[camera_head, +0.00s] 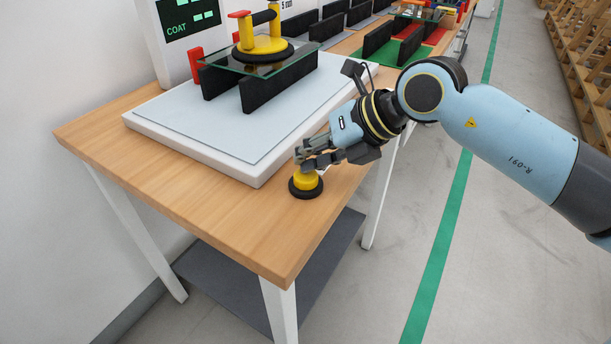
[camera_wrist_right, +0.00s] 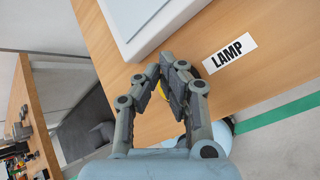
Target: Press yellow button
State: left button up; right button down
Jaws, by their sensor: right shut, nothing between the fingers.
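The yellow button (camera_head: 306,182) sits on a round black base (camera_head: 305,191) near the front right edge of the wooden table. My right gripper (camera_head: 300,158) is shut and empty, with its fingertips just above the button's top in the head view; I cannot tell whether they touch it. In the right wrist view the shut fingers (camera_wrist_right: 170,66) hide most of the button, and only a bit of yellow (camera_wrist_right: 163,90) shows between them. My left gripper is not in view.
A white platform (camera_head: 215,125) on the table (camera_head: 190,200) holds black rests with a glass pane (camera_head: 262,60) and a yellow suction lifter (camera_head: 262,44). A LAMP label (camera_wrist_right: 229,53) lies by the button. The table's front left is clear.

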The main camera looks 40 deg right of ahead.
jog(key=shift+f, duration=0.45)
jog(key=shift+r, duration=0.1)
jog(key=shift+r+p, duration=0.95)
jog(key=shift+r, duration=0.05)
jog(key=shift+r, duration=0.1)
notch_tip(320, 180, up, 6)
jog(key=p, duration=0.5)
jog(key=shift+p, duration=0.35)
